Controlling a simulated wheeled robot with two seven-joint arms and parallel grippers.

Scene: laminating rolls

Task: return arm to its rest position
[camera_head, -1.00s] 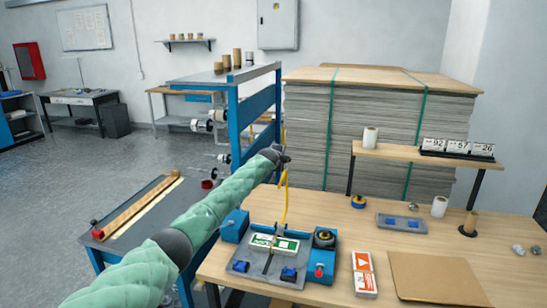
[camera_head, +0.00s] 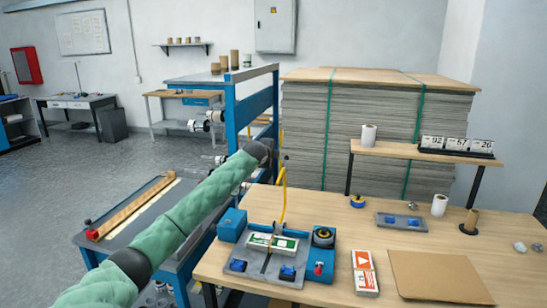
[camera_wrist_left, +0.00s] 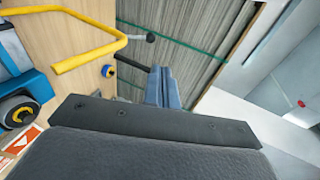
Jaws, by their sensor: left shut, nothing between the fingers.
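My left arm in its green sleeve (camera_head: 190,217) reaches in from the lower left of the head view. Its dark wrist end is beside the blue rack, left of the yellow lever (camera_head: 283,190). My left gripper (camera_wrist_left: 160,86) is shut and empty in the wrist view, its two grey fingers together. The yellow lever (camera_wrist_left: 90,50) with its dark knob passes left of and above the fingers in that view. In the head view the wrist hides most of the gripper. My right gripper is not in view.
The lever stands on a grey-blue press (camera_head: 265,262) holding a green-and-white pack (camera_head: 272,243). An orange-and-white pack (camera_head: 364,272) and brown sheet (camera_head: 437,277) lie to its right on the wooden table (camera_head: 345,228). Behind are a blue rack (camera_head: 233,110) and a tall sheet stack (camera_head: 375,125).

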